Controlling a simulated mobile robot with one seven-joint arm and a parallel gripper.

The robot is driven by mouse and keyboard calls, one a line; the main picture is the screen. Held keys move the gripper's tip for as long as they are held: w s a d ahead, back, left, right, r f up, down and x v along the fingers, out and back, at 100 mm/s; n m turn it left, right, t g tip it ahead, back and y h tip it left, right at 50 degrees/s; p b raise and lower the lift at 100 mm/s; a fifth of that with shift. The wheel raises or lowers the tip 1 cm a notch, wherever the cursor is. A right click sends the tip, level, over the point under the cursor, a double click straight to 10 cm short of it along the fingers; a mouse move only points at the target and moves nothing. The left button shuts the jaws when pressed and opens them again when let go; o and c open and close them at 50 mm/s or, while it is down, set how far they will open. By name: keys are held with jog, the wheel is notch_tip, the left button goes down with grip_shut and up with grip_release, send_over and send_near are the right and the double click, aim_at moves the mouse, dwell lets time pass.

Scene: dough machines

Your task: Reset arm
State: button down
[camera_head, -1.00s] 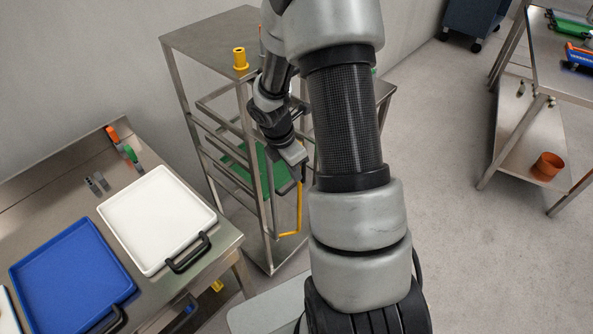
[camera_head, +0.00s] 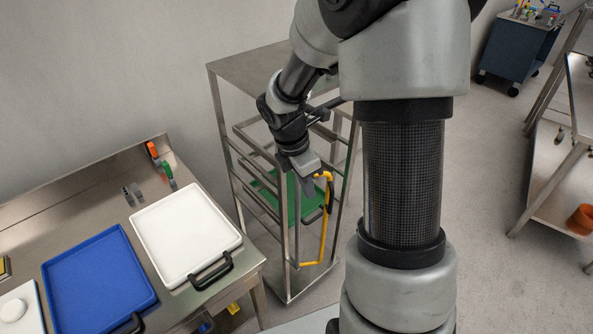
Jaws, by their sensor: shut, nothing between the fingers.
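My arm fills the right-centre of the head view, large and close to the camera. Its far end bends down in front of the steel rack, and my gripper (camera_head: 308,186) points downward there. The gripper is shut and holds nothing that I can see. Its fingertips are small and partly hard to make out against the rack. The yellow handle (camera_head: 323,236) of the rack shows just beside and below the gripper. I cannot tell whether they touch.
The steel rack (camera_head: 262,66) holds a green tray (camera_head: 264,190). A steel table at left carries a white tray (camera_head: 182,232), a blue tray (camera_head: 98,284) and small tools. A dark blue cart (camera_head: 512,50) and a shelf with an orange pot (camera_head: 582,219) stand right. Open floor lies between.

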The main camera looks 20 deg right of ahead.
jog(key=s+a+r+m+t+y, duration=0.1)
jog(key=s+a+r+m, duration=0.3)
jog(key=s+r+m, duration=0.4)
jog(key=s+a+r+m+t+y, duration=0.1)
jog(key=s+a+r+m+t, duration=0.3)
jog(key=s+r+m, duration=0.5)
jog(key=shift+a+r+m+y, duration=0.5)
jog(key=shift+r+m, duration=0.7)
jog(key=shift+r, duration=0.45)
